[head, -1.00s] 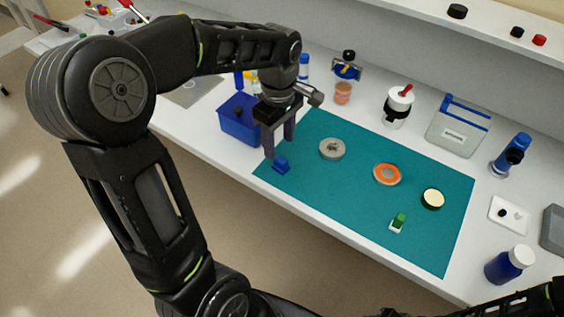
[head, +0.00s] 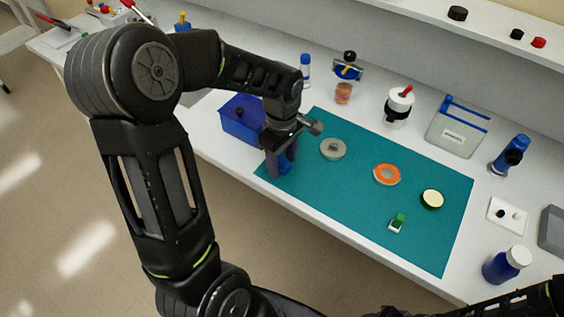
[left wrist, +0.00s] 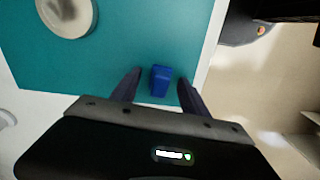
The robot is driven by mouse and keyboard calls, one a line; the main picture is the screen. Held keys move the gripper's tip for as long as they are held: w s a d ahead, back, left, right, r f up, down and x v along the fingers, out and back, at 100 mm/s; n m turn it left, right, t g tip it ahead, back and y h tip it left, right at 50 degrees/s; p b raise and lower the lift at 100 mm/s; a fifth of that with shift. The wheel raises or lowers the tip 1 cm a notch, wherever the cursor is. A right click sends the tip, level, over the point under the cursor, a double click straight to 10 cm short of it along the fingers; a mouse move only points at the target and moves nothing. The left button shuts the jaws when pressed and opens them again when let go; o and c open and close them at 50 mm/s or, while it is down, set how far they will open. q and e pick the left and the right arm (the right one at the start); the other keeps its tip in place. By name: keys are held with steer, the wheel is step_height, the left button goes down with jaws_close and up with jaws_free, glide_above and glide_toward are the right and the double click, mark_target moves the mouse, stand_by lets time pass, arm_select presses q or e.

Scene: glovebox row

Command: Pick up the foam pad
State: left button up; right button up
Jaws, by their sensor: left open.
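A small blue block (head: 284,167) lies near the left corner of the teal mat; I cannot tell for sure that it is the foam pad. In the left wrist view the blue block (left wrist: 160,81) shows between the fingers, with a gap on each side. My left gripper (head: 281,169) is open, points down over the block and partly hides it in the head view. In the left wrist view the gripper (left wrist: 159,76) holds nothing. My right gripper is not in view.
The teal mat (head: 350,200) also bears a grey disc (head: 332,149), an orange ring (head: 387,174), a cream-topped round tin (head: 432,199) and a green-and-white piece (head: 398,223). A blue bin (head: 240,120) stands close behind the left gripper. Bottles line the back.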

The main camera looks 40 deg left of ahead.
arm_select(q)
steer(key=shift+c, duration=0.4)
jaws_close()
stand_by(0.5)
